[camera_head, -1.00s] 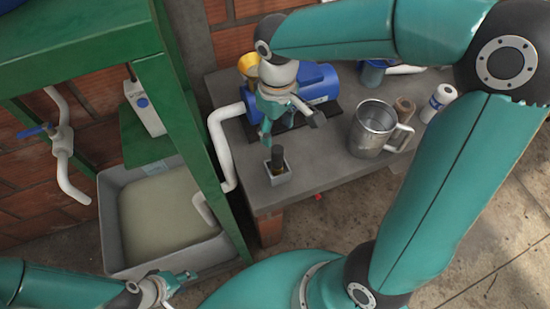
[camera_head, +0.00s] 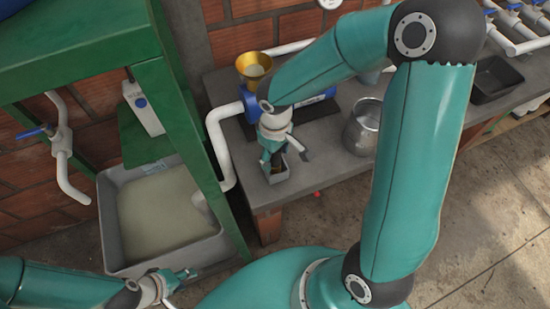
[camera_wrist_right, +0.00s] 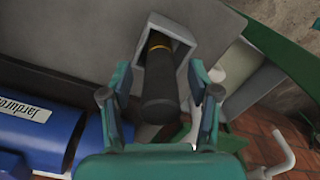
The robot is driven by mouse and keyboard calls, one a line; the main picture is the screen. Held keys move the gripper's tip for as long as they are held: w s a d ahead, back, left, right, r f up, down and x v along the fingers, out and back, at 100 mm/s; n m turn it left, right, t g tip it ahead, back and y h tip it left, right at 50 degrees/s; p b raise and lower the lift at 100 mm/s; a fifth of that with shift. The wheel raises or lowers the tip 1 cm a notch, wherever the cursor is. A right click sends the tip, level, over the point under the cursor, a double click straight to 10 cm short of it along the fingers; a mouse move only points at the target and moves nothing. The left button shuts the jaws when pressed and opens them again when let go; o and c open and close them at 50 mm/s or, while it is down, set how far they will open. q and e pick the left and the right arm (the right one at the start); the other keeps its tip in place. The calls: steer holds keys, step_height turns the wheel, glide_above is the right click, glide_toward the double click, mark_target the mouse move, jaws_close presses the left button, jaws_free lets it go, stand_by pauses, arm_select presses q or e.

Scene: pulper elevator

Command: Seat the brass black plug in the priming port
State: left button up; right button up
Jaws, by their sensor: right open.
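The black plug with a brass band (camera_wrist_right: 160,72) stands in a small grey square holder (camera_wrist_right: 183,48) in the right wrist view. My right gripper (camera_wrist_right: 161,78) is open, with one finger on each side of the plug. In the head view my right gripper (camera_head: 272,162) is down at the holder (camera_head: 279,177) on the bench's near corner and hides most of the plug. The blue pump (camera_head: 318,98) stands behind, with a yellow funnel (camera_head: 254,68) at its left end. I cannot make out the priming port. My left gripper (camera_head: 178,279) is low at left, its jaws unclear.
A metal mug (camera_head: 363,128) stands on the grey bench (camera_head: 325,155) right of the holder. A white pipe (camera_head: 217,140) runs down the bench's left side. A green frame (camera_head: 185,125) and a grey basin (camera_head: 115,225) of cloudy liquid are at left.

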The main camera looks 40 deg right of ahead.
steer(key=shift+c, duration=0.3)
jaws_close()
steer(key=shift+r, duration=0.1)
